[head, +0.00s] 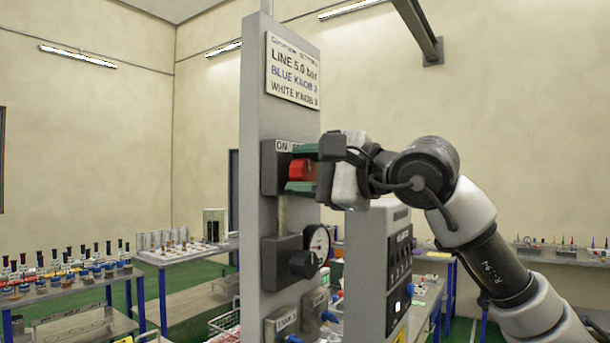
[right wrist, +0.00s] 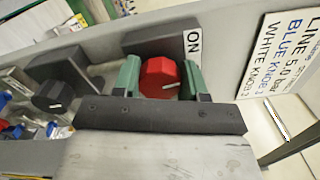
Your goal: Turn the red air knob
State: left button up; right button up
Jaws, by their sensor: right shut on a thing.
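The red air knob (head: 301,170) sits on a dark box on the grey column, beside an ON label. My right gripper (head: 302,169) reaches it from the right, with one green fingertip above and one below. In the right wrist view the red knob (right wrist: 160,77) lies between the two green fingertips (right wrist: 161,78), and the gripper is shut on it. A white mark shows on the knob's face, slanted in that view. Part of the box's label is hidden behind the gripper in the head view. My left gripper is not in view.
Below on the column (head: 257,130) are a black knob (head: 302,264) with a gauge (head: 318,245) and a blue knob (head: 329,317). A sign (head: 293,70) hangs above. A grey panel (head: 377,260) stands close under my right arm. Benches with bottles are at left.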

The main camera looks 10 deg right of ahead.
jog(key=n, duration=0.3)
jog(key=shift+f+n, duration=0.1)
jog(key=shift+n, duration=0.2)
jog(key=shift+f+n, duration=0.15)
jog(key=shift+n, duration=1.65)
jog(key=shift+a, duration=0.1)
jog(key=o, duration=0.9)
jog(key=shift+s, duration=0.1)
